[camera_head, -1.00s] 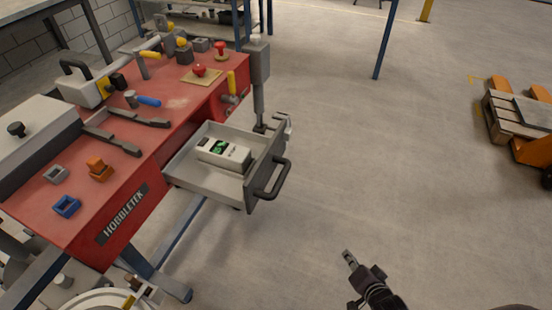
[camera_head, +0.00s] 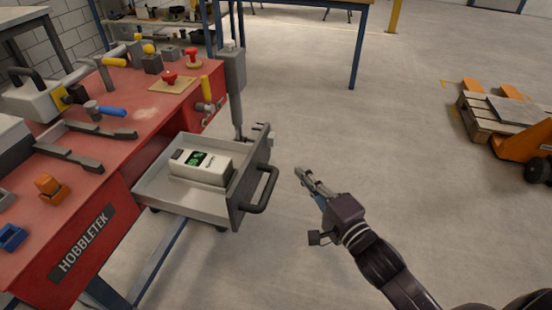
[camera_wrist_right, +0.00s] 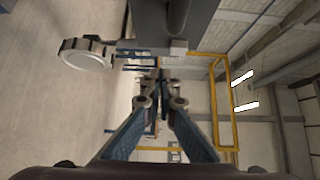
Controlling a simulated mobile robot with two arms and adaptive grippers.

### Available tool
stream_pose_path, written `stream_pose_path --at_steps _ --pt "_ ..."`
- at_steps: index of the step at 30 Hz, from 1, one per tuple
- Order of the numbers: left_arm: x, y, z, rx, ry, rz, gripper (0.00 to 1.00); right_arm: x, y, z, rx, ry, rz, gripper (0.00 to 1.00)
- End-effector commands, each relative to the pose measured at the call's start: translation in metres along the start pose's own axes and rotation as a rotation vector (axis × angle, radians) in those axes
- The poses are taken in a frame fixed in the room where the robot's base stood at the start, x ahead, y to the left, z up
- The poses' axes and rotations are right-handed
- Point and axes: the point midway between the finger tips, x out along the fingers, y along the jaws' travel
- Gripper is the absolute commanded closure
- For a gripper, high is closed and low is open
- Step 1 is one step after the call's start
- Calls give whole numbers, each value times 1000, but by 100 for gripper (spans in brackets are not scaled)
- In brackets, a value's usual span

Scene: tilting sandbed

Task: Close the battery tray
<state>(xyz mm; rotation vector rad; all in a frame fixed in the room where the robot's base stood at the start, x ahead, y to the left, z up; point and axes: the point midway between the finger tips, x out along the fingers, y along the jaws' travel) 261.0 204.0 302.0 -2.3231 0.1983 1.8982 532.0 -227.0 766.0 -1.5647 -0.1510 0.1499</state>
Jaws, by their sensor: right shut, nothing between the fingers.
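The battery tray (camera_head: 180,207) is a light grey drawer that sticks out from the side of the red bench. Its dark front panel carries a dark bar handle (camera_head: 269,190). A white battery (camera_head: 207,171) with a green display lies inside the tray. My right gripper (camera_head: 302,174) is shut and empty, out over the floor to the right of the handle, with a gap between them. In the right wrist view, its fingers (camera_wrist_right: 165,88) meet at the tips. My left gripper is not in view.
The red bench (camera_head: 75,215) holds a hammer, clamps, blocks and red knobs. A grey vertical column (camera_head: 234,85) stands behind the tray. A pallet (camera_head: 495,120) and an orange pallet truck (camera_head: 528,146) are at the right. The floor between is clear.

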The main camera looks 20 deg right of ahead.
Motion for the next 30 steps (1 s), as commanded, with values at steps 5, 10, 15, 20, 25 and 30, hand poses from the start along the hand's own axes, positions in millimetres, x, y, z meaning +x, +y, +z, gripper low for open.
stream_pose_path --at_steps 5,10,15,20,25,30 --pt "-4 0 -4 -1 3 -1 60 31 -1 0 -2 -1 -3 100" --pt "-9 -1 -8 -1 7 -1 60 58 0 0 -3 0 -2 100" --pt "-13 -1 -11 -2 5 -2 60 75 0 19 -1 -1 -1 100" --pt "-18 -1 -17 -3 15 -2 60 83 0 27 -1 -1 0 100" --pt "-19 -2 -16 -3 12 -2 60 84 1 29 0 0 1 100" --pt "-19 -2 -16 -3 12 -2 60 84 1 28 -1 0 1 100"
